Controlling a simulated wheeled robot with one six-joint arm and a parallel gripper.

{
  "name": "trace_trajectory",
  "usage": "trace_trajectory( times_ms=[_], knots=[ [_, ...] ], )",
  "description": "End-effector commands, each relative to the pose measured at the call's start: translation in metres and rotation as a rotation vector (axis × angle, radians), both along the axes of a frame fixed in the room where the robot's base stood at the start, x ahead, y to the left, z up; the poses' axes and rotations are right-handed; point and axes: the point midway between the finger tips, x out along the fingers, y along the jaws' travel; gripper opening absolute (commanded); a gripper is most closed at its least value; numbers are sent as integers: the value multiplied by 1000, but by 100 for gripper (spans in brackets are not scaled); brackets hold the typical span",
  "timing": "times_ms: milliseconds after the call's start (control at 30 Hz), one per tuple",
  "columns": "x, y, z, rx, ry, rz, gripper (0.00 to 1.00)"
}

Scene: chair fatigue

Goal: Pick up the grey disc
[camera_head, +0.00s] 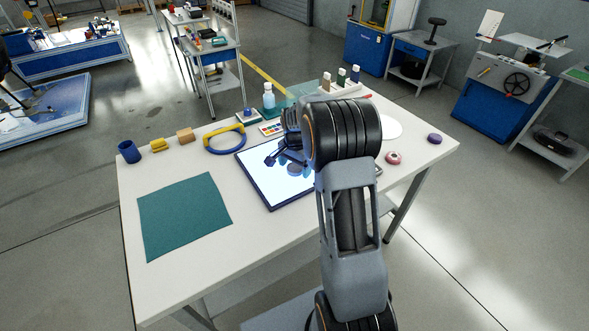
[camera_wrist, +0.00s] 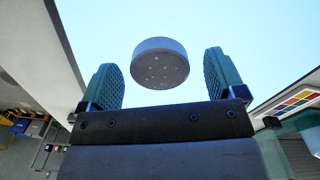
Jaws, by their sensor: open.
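The grey disc (camera_wrist: 160,62) shows in the wrist view as a short round piece with small specks on its face. It lies ahead of and between the two fingers, with a gap on each side. In the head view the disc (camera_head: 294,170) rests on a bright dark-framed panel (camera_head: 265,190) on the table. My gripper (camera_wrist: 165,78) is open and empty, its green pads on either side of the disc. In the head view my gripper (camera_head: 280,159) is low over the panel, close to the disc and partly hidden by my arm.
A teal mat (camera_head: 185,215) lies at the left of the white table (camera_head: 245,235). A blue cup (camera_head: 129,152), a yellow block (camera_head: 159,145), a wooden block (camera_head: 185,135) and a yellow-blue ring (camera_head: 225,150) stand behind it. A pink roll (camera_head: 393,158) and purple disc (camera_head: 434,138) are right.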

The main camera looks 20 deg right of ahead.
Motion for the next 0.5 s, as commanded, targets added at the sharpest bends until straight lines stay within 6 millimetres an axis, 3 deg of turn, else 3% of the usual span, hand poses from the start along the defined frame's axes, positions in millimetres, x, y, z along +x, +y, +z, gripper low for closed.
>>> trace_trajectory(
  times_ms=[233, 500],
  knots=[
    [0, 0, -1, 0, 0, 0, 88],
    [0, 0, -1, 0, 0, 0, 62]
  ],
)
